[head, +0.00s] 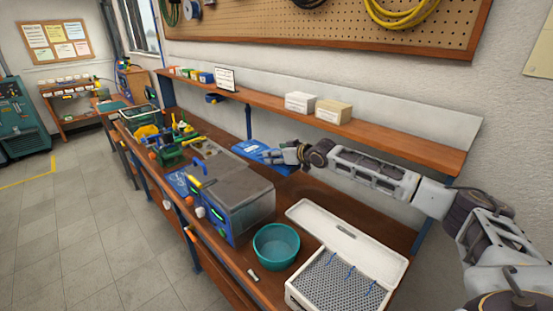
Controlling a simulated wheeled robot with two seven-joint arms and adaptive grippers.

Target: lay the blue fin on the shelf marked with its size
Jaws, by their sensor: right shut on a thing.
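My right gripper (273,156) is shut near the back of the bench, below the wall shelf and in front of a flat blue panel (251,147). What it holds is too small to make out against the blue behind it. The long wooden wall shelf (400,140) runs above the bench. No size marks can be read on it from here. My left gripper is not in view.
A teal bowl (276,246) stands left of the white tray, whose lid (345,240) lies open behind it. A grey boxy machine (232,200) fills mid-bench. A white box (300,102), a tan box (333,112) and a sign (225,78) stand on the shelf. The shelf's right end is clear.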

